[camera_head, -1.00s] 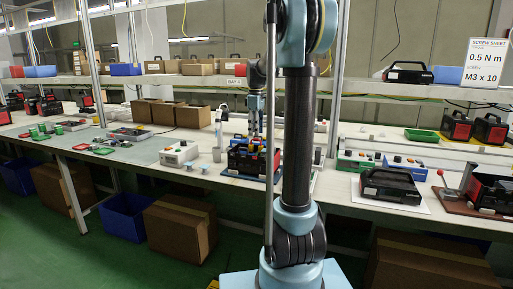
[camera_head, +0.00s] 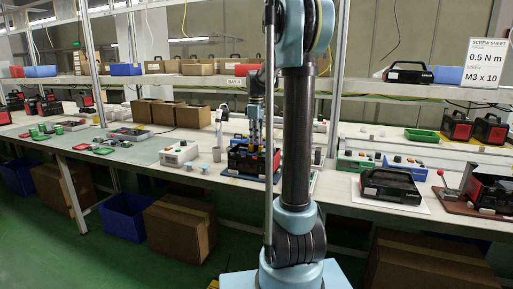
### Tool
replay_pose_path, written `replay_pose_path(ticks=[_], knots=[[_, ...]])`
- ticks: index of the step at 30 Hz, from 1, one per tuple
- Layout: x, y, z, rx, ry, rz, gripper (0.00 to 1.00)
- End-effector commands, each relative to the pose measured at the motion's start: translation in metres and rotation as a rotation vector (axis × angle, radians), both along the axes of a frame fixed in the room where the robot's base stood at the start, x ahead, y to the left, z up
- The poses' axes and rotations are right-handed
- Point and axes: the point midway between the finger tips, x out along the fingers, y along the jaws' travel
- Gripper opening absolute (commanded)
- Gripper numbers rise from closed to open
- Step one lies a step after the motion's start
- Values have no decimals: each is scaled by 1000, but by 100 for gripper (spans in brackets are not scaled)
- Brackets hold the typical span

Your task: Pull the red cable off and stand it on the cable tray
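A black power station with red sides (camera_head: 240,160) sits on a blue mat on the bench, partly behind my arm column. My gripper (camera_head: 254,146) points down over its top and is at or just above it. The gripper is small here, and I cannot tell whether its fingers are open or shut, or on anything. I cannot identify the cable tray for certain.
A white instrument box (camera_head: 179,154) stands left of the unit, with small grey-blue cups near it. A black case (camera_head: 391,187) lies on a white sheet to the right. Cardboard boxes (camera_head: 190,116) stand behind. A shelf (camera_head: 220,82) runs above the bench.

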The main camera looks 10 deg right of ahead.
Motion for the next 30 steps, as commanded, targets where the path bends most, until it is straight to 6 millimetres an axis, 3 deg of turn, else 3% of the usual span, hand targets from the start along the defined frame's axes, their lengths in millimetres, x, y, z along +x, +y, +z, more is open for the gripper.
replay_pose_path(ticks=[13,30], knots=[[0,0,3,-1,-1,0,0],[0,0,30,0,0,0,0]])
